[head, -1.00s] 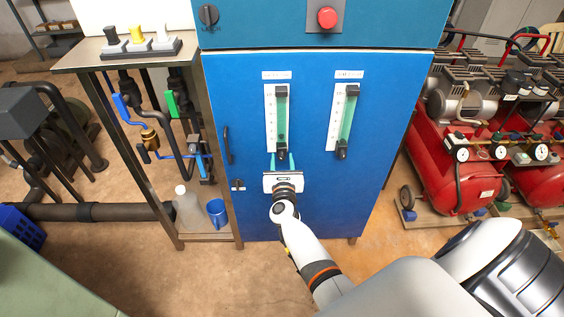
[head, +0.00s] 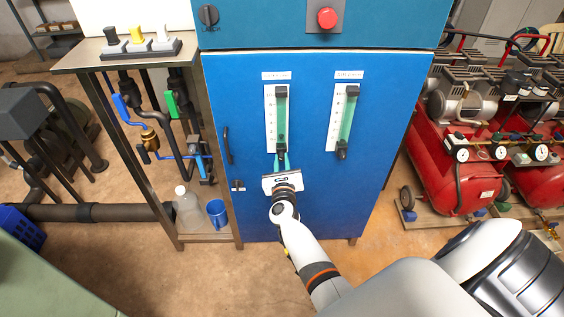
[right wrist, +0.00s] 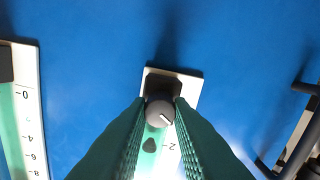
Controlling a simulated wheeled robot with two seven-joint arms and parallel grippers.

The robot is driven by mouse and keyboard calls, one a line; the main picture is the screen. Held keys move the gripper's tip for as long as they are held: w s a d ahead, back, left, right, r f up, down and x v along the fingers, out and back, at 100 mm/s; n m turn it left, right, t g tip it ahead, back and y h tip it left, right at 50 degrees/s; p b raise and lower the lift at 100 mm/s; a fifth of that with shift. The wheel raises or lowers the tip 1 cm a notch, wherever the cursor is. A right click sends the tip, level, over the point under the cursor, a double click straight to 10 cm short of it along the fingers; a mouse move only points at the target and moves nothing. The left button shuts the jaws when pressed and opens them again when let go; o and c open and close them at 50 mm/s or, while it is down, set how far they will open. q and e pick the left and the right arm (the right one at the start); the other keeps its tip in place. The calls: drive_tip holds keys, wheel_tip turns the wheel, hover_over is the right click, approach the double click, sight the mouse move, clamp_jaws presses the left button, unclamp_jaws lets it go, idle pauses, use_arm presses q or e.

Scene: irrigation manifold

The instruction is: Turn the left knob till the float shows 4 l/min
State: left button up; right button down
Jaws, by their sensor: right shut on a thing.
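The left flowmeter (head: 281,112) is a green tube with a white scale on the blue cabinet. Its grey knob, with a white pointer line, shows at its foot in the right wrist view (right wrist: 160,112). My right gripper (head: 281,160) is shut on this knob, one green finger on each side. The dark float (right wrist: 150,145) sits in the tube, about level with the mark 2 as seen in the right wrist view. The fingers hide part of the scale. My left gripper is not in view.
A second flowmeter with its own knob (head: 342,153) stands to the right; its scale edge also shows in the right wrist view (right wrist: 28,120). The cabinet's door handle (head: 227,145) is left of my gripper. A red button (head: 327,17) is above.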

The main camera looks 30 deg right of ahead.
drive_tip(key=n, duration=0.5)
drive_tip(key=shift+n, duration=0.3)
drive_tip(key=n+p, duration=0.1)
drive_tip(key=n, duration=0.5)
drive_tip(key=shift+a, duration=0.1)
drive_tip(key=shift+f+n, duration=0.1)
drive_tip(key=shift+n, duration=0.2)
drive_tip(key=c, duration=1.3)
unclamp_jaws()
